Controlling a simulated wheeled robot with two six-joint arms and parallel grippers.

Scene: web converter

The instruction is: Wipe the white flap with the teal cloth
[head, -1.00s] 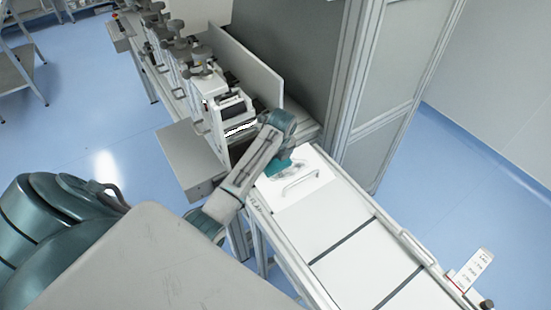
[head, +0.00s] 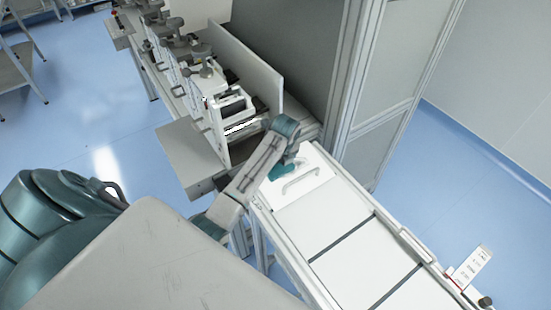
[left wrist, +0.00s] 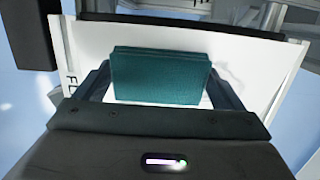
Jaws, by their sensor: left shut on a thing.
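The white flap (head: 316,172) is the far end panel of the white conveyor-like bed, with a pale handle (head: 302,181) on it. In the left wrist view the flap (left wrist: 90,42) fills the area behind and beside the cloth, with dark lettering at its left edge. My left gripper (head: 284,160) is over the flap, shut on the folded teal cloth (left wrist: 160,78). The cloth (head: 284,171) also shows low at the flap in the head view; whether it touches is hard to tell. A faint grey patch shows right of the cloth in the left wrist view. My right gripper is out of view.
A white machine unit (head: 232,105) and a grey side shelf (head: 190,155) stand left of my forearm. A tall grey cabinet (head: 395,80) rises behind the flap. A tilted white label plate (head: 470,268) sits at the right edge of the bed.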

